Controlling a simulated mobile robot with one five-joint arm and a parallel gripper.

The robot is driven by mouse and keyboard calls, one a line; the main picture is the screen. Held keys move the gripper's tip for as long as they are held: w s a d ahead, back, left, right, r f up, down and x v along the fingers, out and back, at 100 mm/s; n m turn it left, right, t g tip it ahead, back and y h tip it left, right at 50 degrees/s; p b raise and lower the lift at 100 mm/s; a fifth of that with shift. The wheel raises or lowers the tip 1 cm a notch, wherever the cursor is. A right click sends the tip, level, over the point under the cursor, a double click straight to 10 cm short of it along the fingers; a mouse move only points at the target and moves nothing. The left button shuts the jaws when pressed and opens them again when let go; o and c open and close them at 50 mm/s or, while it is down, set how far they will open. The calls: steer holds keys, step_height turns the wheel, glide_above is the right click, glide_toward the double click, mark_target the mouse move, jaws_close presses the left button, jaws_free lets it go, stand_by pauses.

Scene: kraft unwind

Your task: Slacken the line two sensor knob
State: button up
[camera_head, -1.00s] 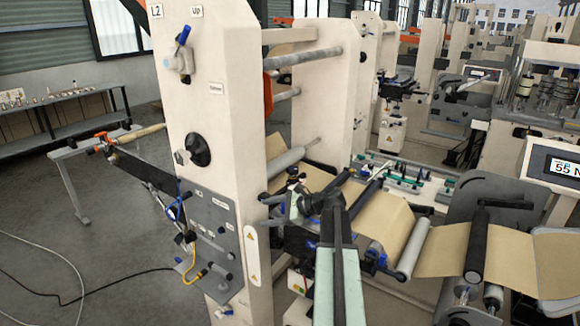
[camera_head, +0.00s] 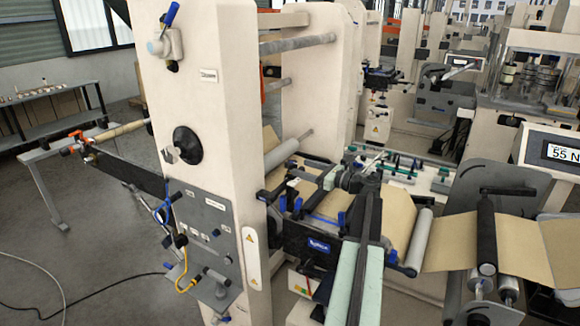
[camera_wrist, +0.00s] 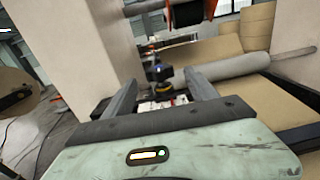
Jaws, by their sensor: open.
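In the wrist view, my gripper (camera_wrist: 161,80) is open, with its two dark fingers apart and nothing held. A small dark knob-like part (camera_wrist: 172,87) with a yellow band shows between the fingers, beyond the tips. A blue-black block (camera_wrist: 159,73) is beside it. I cannot tell for sure that this part is the sensor knob. In the head view, my arm reaches from the bottom towards the paper web (camera_head: 330,206), beside the cream column (camera_head: 215,110). The knob is not clear there.
The column carries a large black knob (camera_head: 187,145) and a grey panel (camera_head: 203,222) with hoses. A pale roller (camera_wrist: 228,66) lies right of the fingers. A dark blue-marked unit (camera_head: 318,246) sits left of my arm. Grey floor (camera_head: 95,235) is open at left.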

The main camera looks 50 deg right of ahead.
mark_target(293, 163)
steer(key=x, duration=0.5)
steer(key=shift+w, duration=0.2)
steer(key=c, duration=1.4)
steer(key=shift+w+d+n+y, duration=0.1)
steer(key=shift+d+n+y, duration=0.25)
steer(key=shift+n+y, duration=0.45)
steer(key=shift+n+g+y, duration=0.4)
steer(key=shift+g+y, duration=0.1)
steer(key=shift+y, duration=0.3)
steer(key=n+g+y, duration=0.2)
steer(key=y, duration=0.1)
steer(key=shift+a+n+y, duration=0.2)
steer(key=shift+n+y, duration=0.1)
